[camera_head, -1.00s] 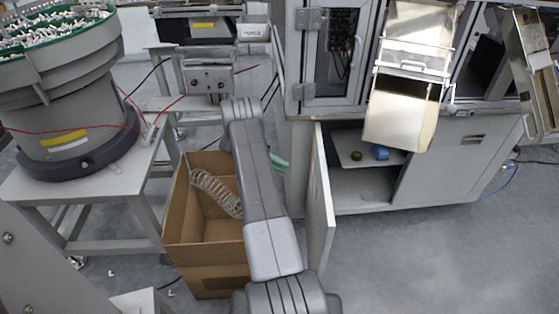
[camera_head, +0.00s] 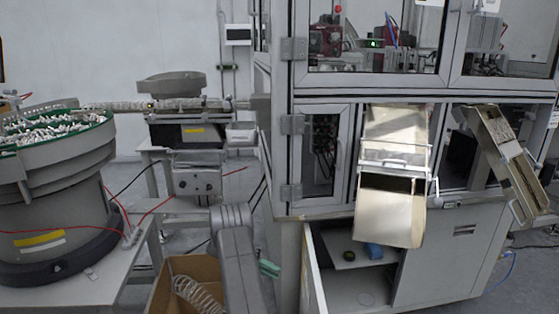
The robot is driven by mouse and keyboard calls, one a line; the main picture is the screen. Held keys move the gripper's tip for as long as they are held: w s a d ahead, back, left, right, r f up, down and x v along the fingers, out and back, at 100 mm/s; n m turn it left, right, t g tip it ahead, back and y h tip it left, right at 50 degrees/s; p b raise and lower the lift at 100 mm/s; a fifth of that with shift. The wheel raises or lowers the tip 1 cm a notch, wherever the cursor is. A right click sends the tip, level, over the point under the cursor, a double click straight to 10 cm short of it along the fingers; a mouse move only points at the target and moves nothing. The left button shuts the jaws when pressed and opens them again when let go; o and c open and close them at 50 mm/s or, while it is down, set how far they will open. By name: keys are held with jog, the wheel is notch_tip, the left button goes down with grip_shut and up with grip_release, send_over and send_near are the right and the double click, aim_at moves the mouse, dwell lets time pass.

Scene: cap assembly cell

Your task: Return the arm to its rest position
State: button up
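My arm (camera_head: 235,262) shows as a grey link rising from the bottom edge, left of centre. It stands in front of a brown cardboard box (camera_head: 165,290) and covers the box's right part. My gripper is not visible, so I cannot see whether it is open or holds anything. A small green piece (camera_head: 268,268) shows just right of the arm; I cannot tell what it belongs to.
A cabinet with an open lower door (camera_head: 312,275) stands close right of the arm. A tilted cream chute (camera_head: 390,215) juts from the machine. A round feeder (camera_head: 55,190) full of white parts is at left.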

jog(key=shift+s+d+f+b, duration=0.3)
jog(key=shift+d+b, duration=0.2)
jog(key=shift+b, duration=1.55)
jog(key=shift+r+b+x, duration=0.2)
jog(key=shift+b+x, duration=1.1)
jog(key=shift+b, duration=0.9)
jog(key=p+v, duration=0.1)
jog(key=p, duration=0.2)
jog(key=p+v, duration=0.2)
jog(key=p, duration=0.1)
jog(key=shift+d+r, duration=0.1)
jog(key=shift+r, duration=0.15)
jog(key=p, duration=0.2)
jog(key=shift+w+a+p, duration=0.2)
jog(key=shift+a+p, duration=0.1)
jog(key=shift+p, duration=0.1)
jog(key=a+p, duration=0.1)
jog(key=p, duration=0.3)
jog(key=shift+r, duration=0.1)
